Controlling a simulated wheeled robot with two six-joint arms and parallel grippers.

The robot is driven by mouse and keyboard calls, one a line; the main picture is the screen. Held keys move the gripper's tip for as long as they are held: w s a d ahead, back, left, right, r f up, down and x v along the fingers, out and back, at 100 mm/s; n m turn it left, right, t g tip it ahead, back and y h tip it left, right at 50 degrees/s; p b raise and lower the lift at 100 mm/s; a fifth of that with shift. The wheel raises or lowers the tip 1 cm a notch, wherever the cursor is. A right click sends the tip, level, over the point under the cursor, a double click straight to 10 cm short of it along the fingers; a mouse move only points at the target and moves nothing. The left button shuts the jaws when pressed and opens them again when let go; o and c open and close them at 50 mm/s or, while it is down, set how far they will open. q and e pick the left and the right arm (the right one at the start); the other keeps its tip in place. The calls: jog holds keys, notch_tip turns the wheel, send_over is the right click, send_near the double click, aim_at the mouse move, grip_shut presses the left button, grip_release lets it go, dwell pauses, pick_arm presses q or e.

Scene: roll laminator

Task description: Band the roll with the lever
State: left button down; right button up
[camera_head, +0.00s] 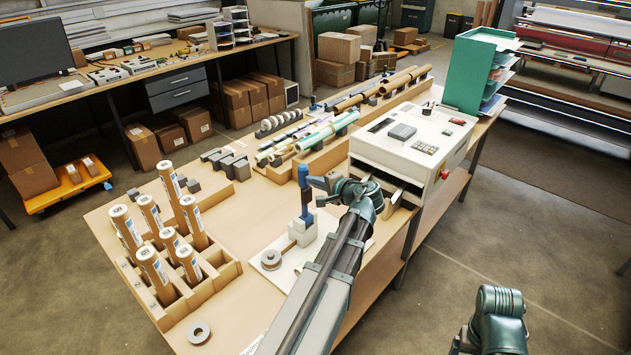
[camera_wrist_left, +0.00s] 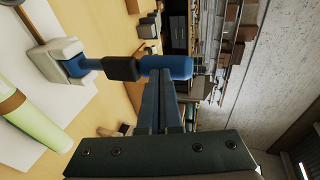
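The lever tool stands upright on a white board (camera_head: 262,262). It has a pale base (camera_head: 303,232) and a blue lever handle (camera_head: 304,180). In the left wrist view the handle (camera_wrist_left: 176,66) crosses just past my left gripper's fingertips. My left gripper (camera_head: 318,183) is beside the handle's upper part; its fingers (camera_wrist_left: 160,92) are close together with nothing visible between them. Whether the tips touch the handle is unclear. A pale green roll (camera_wrist_left: 36,120) with a brown part lies near the base in the left wrist view; my left arm mostly hides this area in the head view. My right gripper is out of view.
A wooden rack (camera_head: 205,290) with several upright brown tubes stands at the left. A laminator (camera_head: 412,150) stands to the right of the lever. Racks of lying rolls (camera_head: 315,140) are behind.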

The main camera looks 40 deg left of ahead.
pick_arm(q)
jog(key=a+h+p, duration=0.1)
jog(key=a+p, duration=0.1)
jog(key=a+r+h+p, duration=0.1)
jog(key=a+p, duration=0.1)
jog(key=a+h+p, duration=0.1)
jog(key=a+p, duration=0.1)
jog(key=shift+w+a+r+g, duration=0.1)
jog(key=shift+w+r+g, duration=0.1)
jog(key=shift+w+g, duration=0.1)
jog(key=a+f+h, duration=0.1)
jog(key=a+f, duration=0.1)
jog(key=a, duration=0.4)
jog(key=shift+w+a+f+h, duration=0.15)
jog(key=shift+a+f+h, duration=0.1)
jog(key=shift+h, duration=0.15)
notch_tip(320, 180, up, 10)
jog(key=p, duration=1)
send_over(302, 168)
jog(key=s, duration=0.2)
jog(key=shift+r+p, duration=0.35)
jog(key=shift+p, duration=0.05)
